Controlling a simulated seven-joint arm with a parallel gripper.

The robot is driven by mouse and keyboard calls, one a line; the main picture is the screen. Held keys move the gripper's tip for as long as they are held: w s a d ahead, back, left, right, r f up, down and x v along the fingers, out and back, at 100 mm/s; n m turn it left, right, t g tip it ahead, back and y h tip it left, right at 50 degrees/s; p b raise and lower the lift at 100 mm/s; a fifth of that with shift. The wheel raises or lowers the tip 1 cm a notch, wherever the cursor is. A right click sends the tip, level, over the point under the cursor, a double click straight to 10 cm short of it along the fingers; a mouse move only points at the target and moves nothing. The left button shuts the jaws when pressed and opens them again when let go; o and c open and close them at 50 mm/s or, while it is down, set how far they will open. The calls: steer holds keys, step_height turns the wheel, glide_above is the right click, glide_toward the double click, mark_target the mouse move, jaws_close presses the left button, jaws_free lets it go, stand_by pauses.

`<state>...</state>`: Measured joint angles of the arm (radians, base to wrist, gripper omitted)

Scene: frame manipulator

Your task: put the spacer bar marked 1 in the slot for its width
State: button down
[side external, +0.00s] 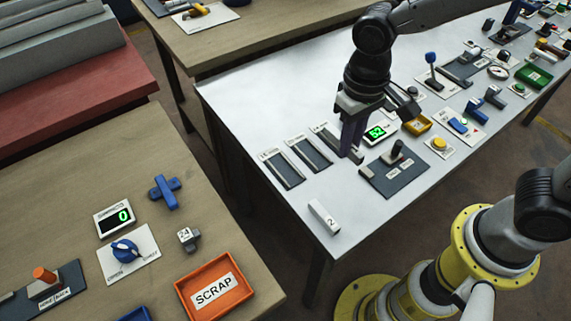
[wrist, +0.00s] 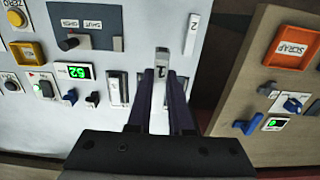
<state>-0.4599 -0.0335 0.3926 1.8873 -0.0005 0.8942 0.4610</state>
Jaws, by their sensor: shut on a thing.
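The spacer bar marked 1 (wrist: 161,66) is a pale grey bar, held between the two dark fingers of my gripper (wrist: 164,80). In the side view my gripper (side external: 351,153) points down by the right-hand slot, and the bar's end (side external: 358,157) shows beside the fingertips. Three dark slots lie in a row: the left slot (side external: 281,169), the middle slot (side external: 309,154) and the right slot (side external: 323,133), which is partly hidden by my gripper. I cannot tell the bar's height above the table, and the slot labels are too small to read.
A white bar marked 2 (side external: 323,217) lies near the table's front edge. Right of my gripper are a dark panel with a lever (side external: 395,172), a green-lit display (side external: 377,132) and a yellow tray (side external: 418,124). The white table (side external: 245,100) is clear behind the slots.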

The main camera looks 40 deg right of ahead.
steer(key=w+a+f, duration=0.2)
steer(key=w+f, duration=0.1)
steer(key=w+a+f, duration=0.1)
steer(key=w+f, duration=0.2)
steer(key=w, duration=0.1)
steer(key=w+a+f, duration=0.2)
steer(key=w+f, duration=0.1)
steer(key=w, duration=0.1)
steer(key=shift+w+a, duration=0.25)
steer(key=shift+a, duration=0.1)
steer(key=shift+w+f, duration=0.1)
steer(key=shift+f, duration=0.15)
steer(key=shift+w+a+f, duration=0.1)
steer(key=shift+f, duration=1.55)
steer(key=shift+f, duration=0.6)
steer(key=c, duration=0.8)
jaws_free()
